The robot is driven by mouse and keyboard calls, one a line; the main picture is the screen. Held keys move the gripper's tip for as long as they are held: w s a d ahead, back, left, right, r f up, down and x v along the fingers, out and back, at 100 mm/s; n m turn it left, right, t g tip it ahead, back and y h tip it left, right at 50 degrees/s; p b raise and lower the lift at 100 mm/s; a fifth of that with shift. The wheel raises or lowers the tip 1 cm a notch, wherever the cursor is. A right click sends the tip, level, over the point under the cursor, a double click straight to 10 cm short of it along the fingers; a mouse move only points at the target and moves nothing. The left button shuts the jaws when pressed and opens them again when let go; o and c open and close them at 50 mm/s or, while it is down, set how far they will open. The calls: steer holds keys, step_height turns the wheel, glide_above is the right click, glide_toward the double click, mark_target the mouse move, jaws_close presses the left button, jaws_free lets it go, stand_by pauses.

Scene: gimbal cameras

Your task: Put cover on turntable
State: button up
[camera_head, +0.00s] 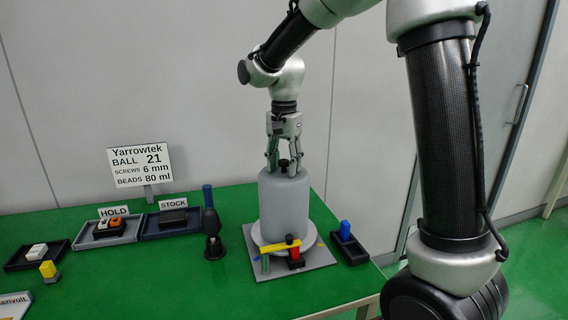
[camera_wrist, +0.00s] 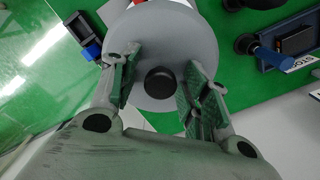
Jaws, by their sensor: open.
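The cover is a grey cylinder (camera_head: 284,207) with a black knob (camera_head: 284,163) on top. It stands upright on the pale round turntable (camera_head: 262,238), which sits on a grey square plate (camera_head: 318,257). My gripper (camera_head: 284,160) is above the cover, pointing down, with its fingers on either side of the knob. In the wrist view the black knob (camera_wrist: 160,82) lies between the two open fingers (camera_wrist: 155,92), with gaps beside it. The cover's grey top (camera_wrist: 185,35) fills the middle there. What is under the cover is hidden.
A yellow, red and black clamp-like piece (camera_head: 290,250) stands at the plate's front. A black tray with a blue block (camera_head: 345,232) is right. A dark upright tool (camera_head: 212,232) and the STOCK (camera_head: 172,222) and HOLD (camera_head: 108,230) trays are left. A sign (camera_head: 140,165) stands behind.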

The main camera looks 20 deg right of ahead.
step_height(320, 180, up, 12)
steer(key=s+d+n+t, duration=0.2)
steer(key=s+d+n, duration=0.2)
steer(key=s+d, duration=0.75)
steer(key=s+d+f+n+t, duration=0.1)
steer(key=s+f+n, duration=0.1)
steer(key=s, duration=0.5)
steer(key=s+d+f+n+t, duration=0.1)
steer(key=s+d+f+n, duration=0.1)
steer(key=s, duration=0.5)
step_height(320, 180, down, 3)
steer(key=shift+s+d+r+n, duration=0.1)
steer(key=shift+s+d+n, duration=0.15)
steer(key=shift+n, duration=0.35)
